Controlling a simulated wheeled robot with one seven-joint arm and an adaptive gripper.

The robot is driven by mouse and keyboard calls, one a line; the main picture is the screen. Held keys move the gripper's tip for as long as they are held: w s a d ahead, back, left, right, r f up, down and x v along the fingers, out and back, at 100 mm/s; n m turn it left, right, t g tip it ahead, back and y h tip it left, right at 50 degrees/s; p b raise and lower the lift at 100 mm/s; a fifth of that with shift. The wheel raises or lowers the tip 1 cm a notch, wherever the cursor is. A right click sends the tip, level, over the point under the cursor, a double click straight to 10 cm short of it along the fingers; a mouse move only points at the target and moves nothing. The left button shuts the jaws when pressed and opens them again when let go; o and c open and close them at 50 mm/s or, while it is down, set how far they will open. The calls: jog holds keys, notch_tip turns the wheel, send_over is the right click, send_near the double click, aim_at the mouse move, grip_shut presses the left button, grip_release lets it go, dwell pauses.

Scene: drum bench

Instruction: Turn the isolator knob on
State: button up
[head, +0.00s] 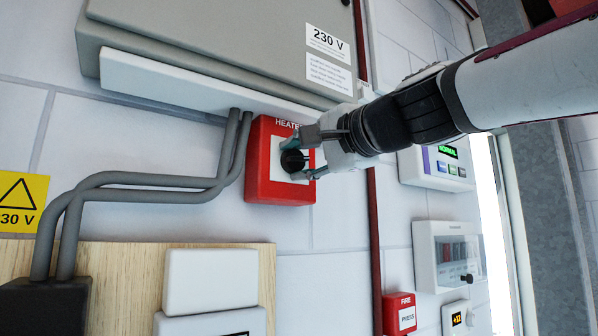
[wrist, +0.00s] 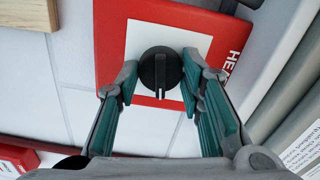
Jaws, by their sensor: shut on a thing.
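The isolator knob (head: 292,161) is a round black knob on the white face of a red box (head: 262,185) labelled HEATER. My gripper (head: 303,157) reaches it from the right, with one finger above and one below. In the wrist view the knob (wrist: 160,66) has a raised grip bar that runs up and down the picture. The fingers (wrist: 160,88) stand on its left and right sides and are shut on it. The fingers partly hide the box face, and any position marks around the knob cannot be read.
A grey cabinet (head: 200,40) marked 230 V hangs above the box. Grey conduits (head: 150,183) run along its left. A display panel (head: 440,168) reading NORMAL, a clear-covered unit (head: 447,258) and a red FIRE call point (head: 399,314) are to the right.

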jog(key=shift+r+m+p, duration=0.1)
jog(key=shift+m+p, duration=0.2)
jog(key=shift+m, duration=0.9)
jog(key=o, duration=1.2)
jog(key=v, duration=1.2)
